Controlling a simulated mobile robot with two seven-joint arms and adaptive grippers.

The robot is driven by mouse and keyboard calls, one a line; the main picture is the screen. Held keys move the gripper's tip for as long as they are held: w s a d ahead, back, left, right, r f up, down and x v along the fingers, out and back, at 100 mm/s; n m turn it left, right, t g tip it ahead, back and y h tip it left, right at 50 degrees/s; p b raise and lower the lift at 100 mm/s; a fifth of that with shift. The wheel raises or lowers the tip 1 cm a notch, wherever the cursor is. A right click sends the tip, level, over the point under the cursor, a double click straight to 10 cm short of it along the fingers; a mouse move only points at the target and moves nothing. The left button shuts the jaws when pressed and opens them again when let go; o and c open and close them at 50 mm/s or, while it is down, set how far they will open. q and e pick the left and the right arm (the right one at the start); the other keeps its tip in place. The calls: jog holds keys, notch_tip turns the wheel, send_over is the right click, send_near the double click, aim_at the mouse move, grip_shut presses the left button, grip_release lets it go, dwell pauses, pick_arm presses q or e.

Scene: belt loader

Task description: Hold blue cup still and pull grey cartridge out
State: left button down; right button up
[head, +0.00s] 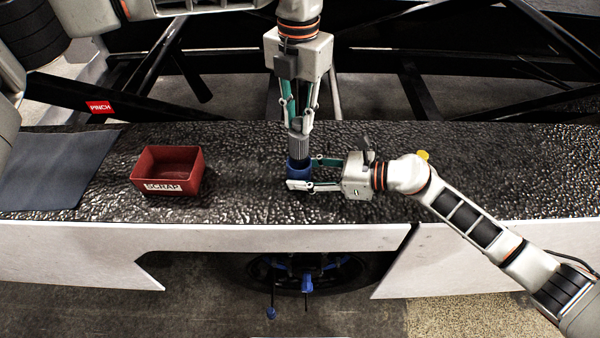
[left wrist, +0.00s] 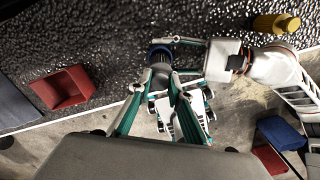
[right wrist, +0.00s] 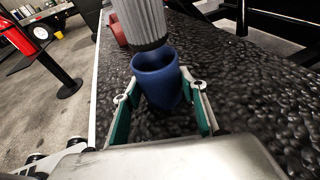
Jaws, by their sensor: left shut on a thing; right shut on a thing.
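The blue cup (head: 298,171) stands upright on the dark bumpy belt. My right gripper (head: 299,175) is shut around its sides, with one finger on each side in the right wrist view (right wrist: 160,92). The grey ribbed cartridge (head: 299,150) is upright over the cup, held by its upper part in my left gripper (head: 299,126). In the right wrist view the cartridge's lower end (right wrist: 143,25) shows at the cup's mouth, with part of the dark inside of the cup (right wrist: 157,82) hidden behind the front wall. The cartridge's lower end looks clear of the cup or just at its rim.
A red SCRAP bin (head: 172,172) sits on the belt to the left, beside a dark grey mat (head: 58,168). A yellow object (left wrist: 275,23) lies on the belt behind my right arm. The belt's pale front edge (head: 250,238) runs below; black frame bars stand behind.

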pick_arm(q)
jog(key=shift+r, duration=0.2)
pick_arm(e)
jog(key=o, duration=0.9)
jog(key=shift+d, duration=0.1)
jog(key=v, duration=1.2)
jog(key=shift+s, duration=0.1)
